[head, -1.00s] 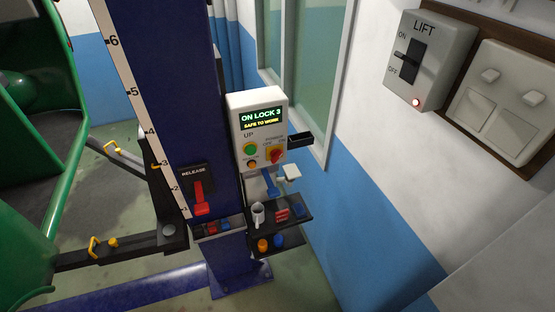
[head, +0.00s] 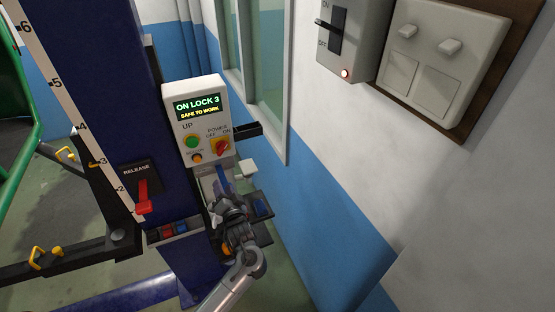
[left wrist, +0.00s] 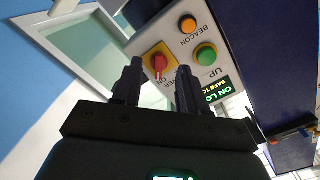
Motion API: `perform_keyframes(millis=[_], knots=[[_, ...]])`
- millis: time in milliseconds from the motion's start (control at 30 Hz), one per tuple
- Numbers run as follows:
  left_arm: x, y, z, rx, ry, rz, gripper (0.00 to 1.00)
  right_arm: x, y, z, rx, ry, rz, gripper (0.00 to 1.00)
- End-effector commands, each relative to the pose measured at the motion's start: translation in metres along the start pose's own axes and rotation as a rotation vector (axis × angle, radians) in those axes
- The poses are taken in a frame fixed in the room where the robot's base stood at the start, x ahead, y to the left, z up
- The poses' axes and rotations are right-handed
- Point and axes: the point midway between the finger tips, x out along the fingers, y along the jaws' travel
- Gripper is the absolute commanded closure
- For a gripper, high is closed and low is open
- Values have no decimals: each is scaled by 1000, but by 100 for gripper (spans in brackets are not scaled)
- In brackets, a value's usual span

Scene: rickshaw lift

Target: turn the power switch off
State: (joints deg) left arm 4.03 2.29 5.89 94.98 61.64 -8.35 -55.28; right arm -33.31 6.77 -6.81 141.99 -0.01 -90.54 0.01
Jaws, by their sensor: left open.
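The power switch is a red knob on a yellow plate (head: 222,147) on the front of a white control box (head: 193,110), under the labels POWER, OFF and ON. The knob looks slanted toward the ON side, but it is small. My left gripper (head: 226,196) is open and empty below the box. In the left wrist view, the red knob (left wrist: 158,63) shows between the two dark fingertips (left wrist: 159,70), apart from them and farther away. My right gripper is not in view.
The box also carries a green UP button (head: 190,141), an orange button (head: 196,158) and a display reading ON LOCK 3, SAFE TO WORK. A red release lever (head: 143,197) is on the blue post (head: 110,100). A wall LIFT switch (head: 340,30) is at upper right.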

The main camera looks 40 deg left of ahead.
Motion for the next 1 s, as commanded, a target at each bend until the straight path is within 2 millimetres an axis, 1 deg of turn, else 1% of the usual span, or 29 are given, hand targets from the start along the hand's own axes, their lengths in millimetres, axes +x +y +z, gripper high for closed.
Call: perform_keyframes(millis=[33,133,200,300,467,800,1000], knots=[[6,4,-10,-34,-2,-10,57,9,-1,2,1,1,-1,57],[13,-1,-34,-90,7,-24,57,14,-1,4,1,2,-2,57],[16,-4,-47,-116,14,-29,57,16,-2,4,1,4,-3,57],[20,-8,-57,-135,21,-33,57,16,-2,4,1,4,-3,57],[35,-10,-61,-140,24,-35,57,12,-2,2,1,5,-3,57],[90,-13,-63,-139,24,-35,57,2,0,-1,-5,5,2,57],[113,-12,-63,-141,24,-33,57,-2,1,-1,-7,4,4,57]])
